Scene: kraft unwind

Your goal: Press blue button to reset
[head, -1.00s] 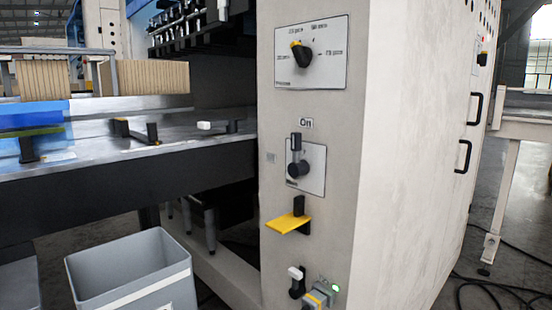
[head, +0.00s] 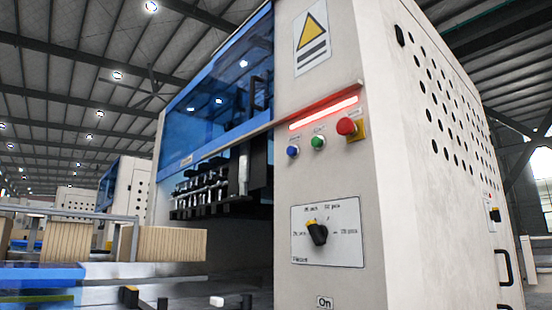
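The blue button (head: 292,152) is a small round push button on the front panel of the cream machine. It is the leftmost of three in a row, below a lit red light bar (head: 323,112). A green button (head: 318,142) sits to its right, and a red mushroom button (head: 347,126) on a yellow base is further right. My gripper does not show in the head view.
A yellow warning sign (head: 312,38) is above. Brown stacks (head: 160,243) stand on the table at left.

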